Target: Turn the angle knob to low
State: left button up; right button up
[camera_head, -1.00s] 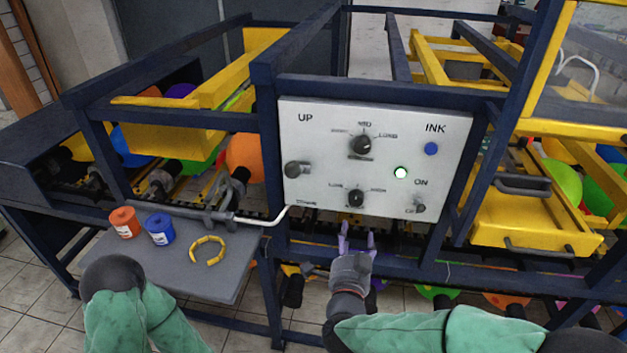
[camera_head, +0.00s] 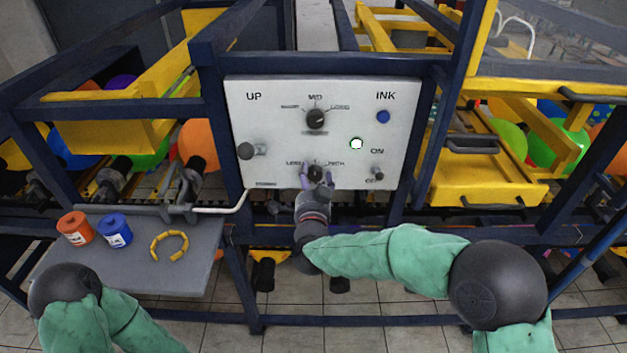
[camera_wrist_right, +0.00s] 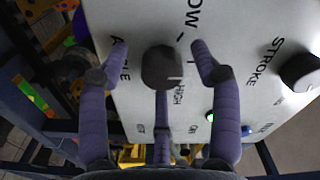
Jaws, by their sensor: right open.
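The angle knob (camera_head: 314,172) is a small dark knob at the lower middle of the white control panel (camera_head: 265,120), between the LOW and HIGH labels. In the right wrist view the knob (camera_wrist_right: 162,67) shows as a dark round cap with a small pale mark on the HIGH side. My right gripper (camera_head: 317,180) is open just below and in front of it. In the right wrist view its purple fingers (camera_wrist_right: 160,62) stand spread on either side of the knob, with gaps between; contact is not visible. My left gripper is out of view; only the left arm shows.
The stroke knob (camera_head: 316,119) is above, a grey knob (camera_head: 246,151) left, a lit white button (camera_head: 356,143) and the ON switch (camera_head: 377,174) right. Dark blue frame bars surround the panel.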

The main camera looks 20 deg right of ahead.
jog(key=shift+w, duration=0.1)
jog(key=c, duration=1.1)
jog(key=shift+c, duration=0.2)
